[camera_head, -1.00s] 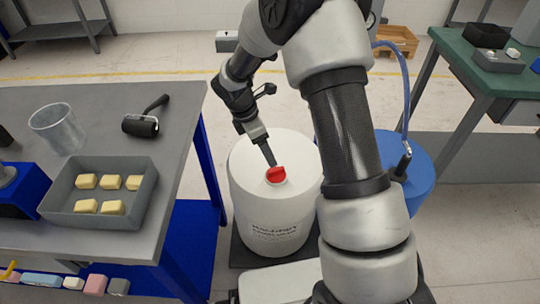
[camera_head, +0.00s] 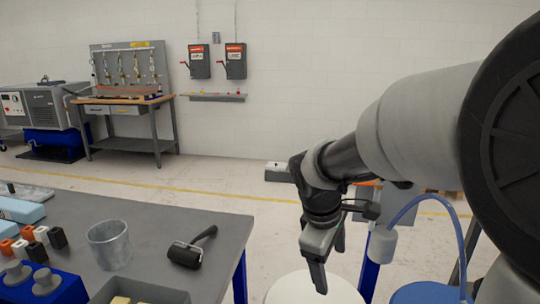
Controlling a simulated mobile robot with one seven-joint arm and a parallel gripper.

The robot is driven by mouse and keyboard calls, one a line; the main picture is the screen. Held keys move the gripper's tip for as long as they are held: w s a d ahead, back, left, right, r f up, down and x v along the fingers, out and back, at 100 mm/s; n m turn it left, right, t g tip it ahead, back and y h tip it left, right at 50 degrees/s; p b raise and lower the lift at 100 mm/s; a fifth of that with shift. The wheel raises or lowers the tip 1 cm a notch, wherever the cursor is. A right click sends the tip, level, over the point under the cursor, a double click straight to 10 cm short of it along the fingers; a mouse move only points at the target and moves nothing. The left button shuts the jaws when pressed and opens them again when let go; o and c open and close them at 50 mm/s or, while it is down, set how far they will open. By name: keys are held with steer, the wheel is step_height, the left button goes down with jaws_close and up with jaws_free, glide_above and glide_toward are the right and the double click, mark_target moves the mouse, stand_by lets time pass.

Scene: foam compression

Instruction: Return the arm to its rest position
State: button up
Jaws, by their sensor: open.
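My gripper (camera_head: 319,277) points down at the right of centre, with its fingers in front of the white drum (camera_head: 290,291), whose top shows at the bottom edge. The fingers are seen nearly edge-on, and nothing shows between them. My arm reaches in from the right, its upper links large and close to the camera. The red cap on the drum is out of view.
A blue drum (camera_head: 425,293) with a blue hose (camera_head: 437,199) stands at right. Open floor lies behind.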

steer(key=s+d+r+m+t+y, duration=0.1)
steer(key=s+r+m+t, duration=0.1)
steer(key=s+r+m, duration=0.35)
steer(key=s+r+m+t+y, duration=0.1)
steer(key=s+r+m+y, duration=0.1)
steer(key=s+m, duration=0.65)
step_height(320, 180, up, 16)
steer(key=s+n+p, duration=0.2)
steer(key=p, duration=1.4)
steer(key=shift+s+n+p, duration=0.3)
steer(key=shift+r, duration=0.1)
